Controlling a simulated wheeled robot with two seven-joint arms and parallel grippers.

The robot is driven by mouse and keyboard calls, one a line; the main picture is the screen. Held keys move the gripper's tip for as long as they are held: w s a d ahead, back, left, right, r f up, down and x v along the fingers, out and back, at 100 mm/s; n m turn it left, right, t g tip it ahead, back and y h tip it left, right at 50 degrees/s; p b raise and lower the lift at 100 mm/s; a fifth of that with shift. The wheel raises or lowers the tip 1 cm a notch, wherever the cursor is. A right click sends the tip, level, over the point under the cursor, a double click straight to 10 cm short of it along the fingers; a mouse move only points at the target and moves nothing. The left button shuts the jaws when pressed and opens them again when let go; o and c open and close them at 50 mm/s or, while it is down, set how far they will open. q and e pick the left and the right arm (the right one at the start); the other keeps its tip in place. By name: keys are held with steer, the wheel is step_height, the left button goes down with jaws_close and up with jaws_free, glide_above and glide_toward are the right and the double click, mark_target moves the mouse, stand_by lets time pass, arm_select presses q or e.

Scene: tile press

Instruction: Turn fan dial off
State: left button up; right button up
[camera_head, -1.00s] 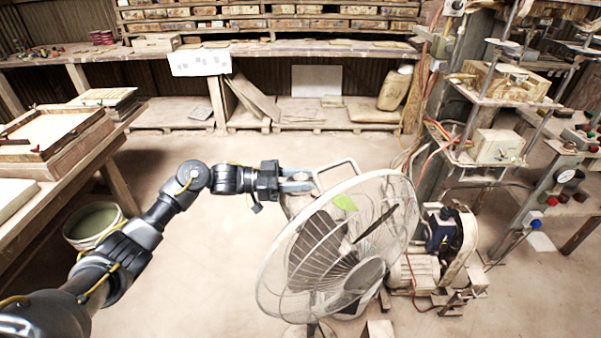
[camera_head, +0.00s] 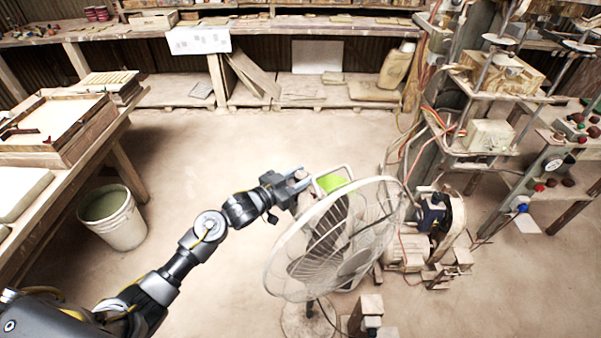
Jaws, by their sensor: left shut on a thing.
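A white-caged standing fan (camera_head: 335,240) stands on the floor right of the middle, its round guard facing right and toward me. Its round base (camera_head: 305,320) shows below. My left gripper (camera_head: 304,182) comes in from the left at the upper back of the fan, by its motor housing. It is shut on a part there that I take to be the fan's dial; the cage and jaws largely hide it. A green patch (camera_head: 332,183) shows beside the fan's handle. The dial's setting cannot be read. My right gripper is not in view.
A white bucket (camera_head: 113,217) stands on the floor at left, beside a wooden table (camera_head: 120,125) with trays. A motor (camera_head: 408,250) and a press frame with cables stand right of the fan. Floor between bucket and fan is clear.

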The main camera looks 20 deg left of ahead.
arm_select(q)
steer(key=shift+r, duration=0.1)
stand_by(0.4)
steer(key=o, duration=1)
steer(key=shift+s+a, duration=0.2)
steer(key=shift+s, duration=0.05)
steer(key=shift+b+v, duration=1.5)
steer(key=shift+v, duration=3.6)
steer(key=shift+d, duration=0.15)
